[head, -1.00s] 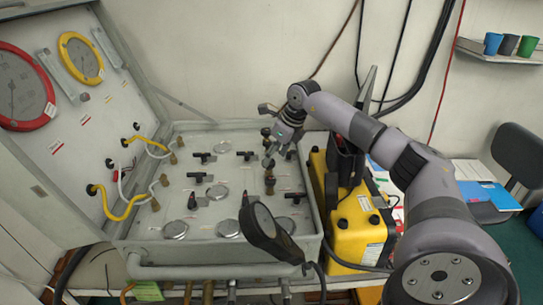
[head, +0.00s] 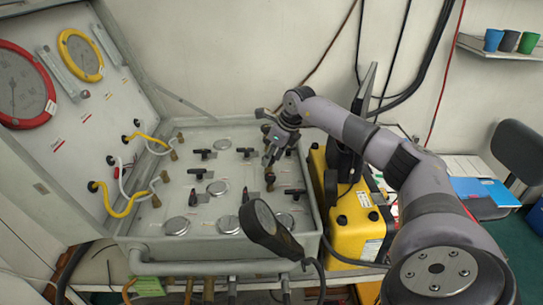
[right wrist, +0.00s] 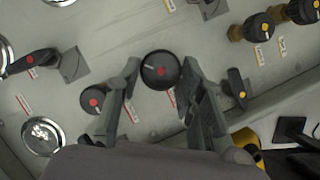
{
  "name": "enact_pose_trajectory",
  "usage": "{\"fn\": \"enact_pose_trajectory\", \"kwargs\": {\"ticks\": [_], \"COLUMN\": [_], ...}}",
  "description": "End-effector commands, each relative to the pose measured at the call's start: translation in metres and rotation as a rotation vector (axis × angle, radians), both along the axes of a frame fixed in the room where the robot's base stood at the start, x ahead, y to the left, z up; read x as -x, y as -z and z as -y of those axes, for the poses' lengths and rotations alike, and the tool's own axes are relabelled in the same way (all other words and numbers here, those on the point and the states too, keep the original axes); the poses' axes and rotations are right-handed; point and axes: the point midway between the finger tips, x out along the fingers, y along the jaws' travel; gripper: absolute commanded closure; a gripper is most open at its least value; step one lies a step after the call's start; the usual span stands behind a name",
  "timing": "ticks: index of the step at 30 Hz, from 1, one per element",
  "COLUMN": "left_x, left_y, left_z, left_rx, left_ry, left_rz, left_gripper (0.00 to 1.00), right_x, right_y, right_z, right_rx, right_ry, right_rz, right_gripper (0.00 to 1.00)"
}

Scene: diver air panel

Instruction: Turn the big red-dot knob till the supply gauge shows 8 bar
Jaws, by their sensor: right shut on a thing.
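The big black knob with a red dot (right wrist: 161,71) is between the two fingers of my right gripper (right wrist: 160,75) in the right wrist view. The gripper is shut on it. In the head view my right gripper (head: 269,160) reaches down to the panel's right part, and its fingers partly hide the knobs there. A large red-rimmed gauge (head: 20,85) and a smaller yellow-rimmed gauge (head: 80,55) are on the raised lid at left. I cannot read their values or tell which is supply. My left gripper is not in view.
A smaller red-dot knob (right wrist: 92,101) is close to the left finger, and a yellow-dot lever (right wrist: 236,90) is right of the right finger. A black round-headed device (head: 265,222) stands at the panel's front. A yellow case (head: 356,222) is right of the panel.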

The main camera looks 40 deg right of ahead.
Motion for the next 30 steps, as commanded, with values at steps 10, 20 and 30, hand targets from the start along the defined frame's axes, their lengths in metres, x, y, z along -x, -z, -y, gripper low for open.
{"fn": "enact_pose_trajectory", "kwargs": {"ticks": [10,20,30], "left_x": [0.0001,-0.0001,-0.0004], "left_y": [-0.0001,-0.0001,0.0034], "left_z": [-0.0004,-0.0006,-0.0006], "left_rx": [-0.001,-0.001,-0.001], "left_ry": [-0.001,-0.001,-0.002], "left_rz": [0.000,0.001,0.001], "left_gripper": [0.80,0.80,0.80], "right_x": [0.0000,0.0004,-0.0004], "right_y": [-0.0005,-0.0005,-0.0003], "right_z": [0.0004,-0.0008,-0.0039], "right_rx": [0.001,0.002,0.001], "right_ry": [0.001,0.082,0.344], "right_rz": [0.000,0.001,0.003], "right_gripper": [0.93,0.93,0.93]}}
